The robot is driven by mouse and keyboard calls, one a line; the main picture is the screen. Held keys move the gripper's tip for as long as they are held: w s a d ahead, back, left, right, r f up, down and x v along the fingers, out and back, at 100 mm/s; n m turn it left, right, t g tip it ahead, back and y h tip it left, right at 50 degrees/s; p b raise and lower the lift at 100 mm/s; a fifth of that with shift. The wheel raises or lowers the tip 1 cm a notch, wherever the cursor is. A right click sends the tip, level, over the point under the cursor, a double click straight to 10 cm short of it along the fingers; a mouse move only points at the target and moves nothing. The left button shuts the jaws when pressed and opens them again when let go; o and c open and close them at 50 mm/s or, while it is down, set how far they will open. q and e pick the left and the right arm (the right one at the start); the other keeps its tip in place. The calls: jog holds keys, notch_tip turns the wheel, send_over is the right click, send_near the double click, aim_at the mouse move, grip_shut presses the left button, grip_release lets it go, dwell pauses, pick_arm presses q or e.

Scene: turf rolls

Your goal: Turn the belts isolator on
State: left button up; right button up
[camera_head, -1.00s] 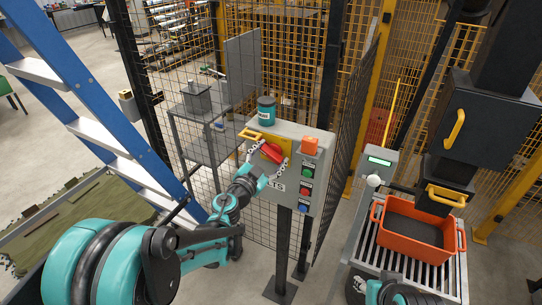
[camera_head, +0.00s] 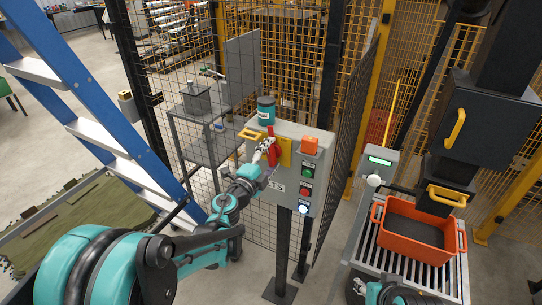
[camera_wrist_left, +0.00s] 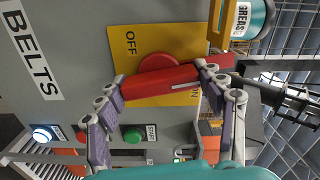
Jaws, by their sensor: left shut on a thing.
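The belts isolator is a red handle (camera_head: 271,150) on a yellow plate (camera_head: 285,150), on a grey panel labelled BELTS. In the left wrist view the red handle (camera_wrist_left: 160,84) lies across the plate (camera_wrist_left: 190,40), with OFF clear above it and the ON lettering partly covered below. On the panel the handle stands nearly upright. My left gripper (camera_head: 267,151) is shut on the handle, one finger near each end in the left wrist view (camera_wrist_left: 160,90). My right gripper (camera_head: 358,285) shows only in part at the bottom edge; its jaws are unclear.
Push buttons (camera_head: 307,173) and an orange block (camera_head: 310,145) sit right of the isolator. A grease tin (camera_head: 266,110) stands on top of the panel box. Mesh fencing surrounds it. A blue ladder (camera_head: 85,110) is left; an orange crate (camera_head: 415,240) sits on rollers right.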

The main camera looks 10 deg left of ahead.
pick_arm(q)
jog(key=shift+m, duration=1)
jog(key=o, duration=1.2)
jog(key=shift+c, duration=0.2)
jog(key=v, duration=1.2)
